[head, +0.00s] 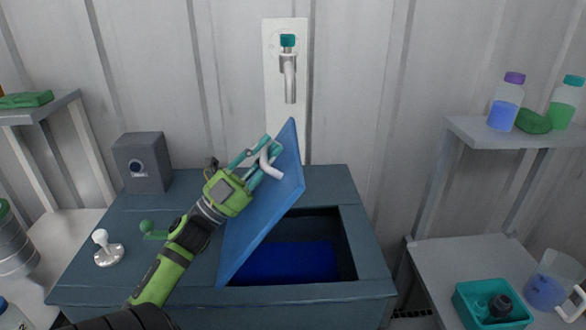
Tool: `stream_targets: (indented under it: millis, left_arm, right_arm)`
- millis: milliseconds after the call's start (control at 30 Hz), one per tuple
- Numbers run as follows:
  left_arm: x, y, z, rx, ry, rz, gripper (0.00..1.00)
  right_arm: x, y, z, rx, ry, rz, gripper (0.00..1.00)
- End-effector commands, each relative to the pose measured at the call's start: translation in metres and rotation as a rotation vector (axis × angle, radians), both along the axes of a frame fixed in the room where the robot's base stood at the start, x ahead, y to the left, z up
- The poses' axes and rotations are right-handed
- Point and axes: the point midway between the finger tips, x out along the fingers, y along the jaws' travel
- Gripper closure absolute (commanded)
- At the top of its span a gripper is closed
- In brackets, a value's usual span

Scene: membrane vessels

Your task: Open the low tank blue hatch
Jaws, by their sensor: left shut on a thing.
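The low tank (330,292) is a dark blue-grey chest in the middle of the head view, with a dark opening in its top and a bright blue inside. Its blue hatch (255,233) is raised and tilted steeply at the left edge of the opening. A pale curved handle (272,168) sits on the hatch's upper part. My left gripper (266,163) is at the handle, its teal fingers shut on it, and it covers part of the handle. My left arm comes in from the lower left. My right gripper is not in view.
A grey box (142,162), a white-knobbed lever (105,247) and a green knob (150,228) are on the left of the tank top. A tap (288,75) hangs on the back wall. A right shelf (475,130) holds bottles; below are a teal tray (468,307) and a jug (545,290).

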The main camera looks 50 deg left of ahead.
Motion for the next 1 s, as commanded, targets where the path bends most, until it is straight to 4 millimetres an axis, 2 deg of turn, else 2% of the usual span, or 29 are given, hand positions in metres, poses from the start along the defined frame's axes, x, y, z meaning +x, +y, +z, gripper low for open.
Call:
stream_targets:
  millis: [33, 200, 333, 500, 733, 1000]
  left_arm:
    - [-0.008, 0.007, 0.007, 0.009, -0.002, 0.004, 1.0]
    - [-0.033, 0.029, 0.017, -0.085, -0.108, 0.005, 1.0]
    - [-0.052, 0.045, 0.02, -0.077, -0.098, 0.006, 1.0]
    - [-0.073, 0.063, 0.021, -0.155, -0.189, 0.006, 1.0]
    - [-0.091, 0.078, 0.019, -0.162, -0.197, 0.006, 1.0]
    - [-0.098, 0.085, 0.018, -0.164, -0.195, 0.005, 1.0]
  right_arm:
    - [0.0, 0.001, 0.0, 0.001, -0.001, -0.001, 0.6]
    - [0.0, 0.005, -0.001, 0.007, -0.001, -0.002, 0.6]
    - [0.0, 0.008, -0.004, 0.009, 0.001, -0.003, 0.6]
    - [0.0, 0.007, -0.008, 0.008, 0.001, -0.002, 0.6]
    - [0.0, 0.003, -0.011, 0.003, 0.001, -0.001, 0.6]
    - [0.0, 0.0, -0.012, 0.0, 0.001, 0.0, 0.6]
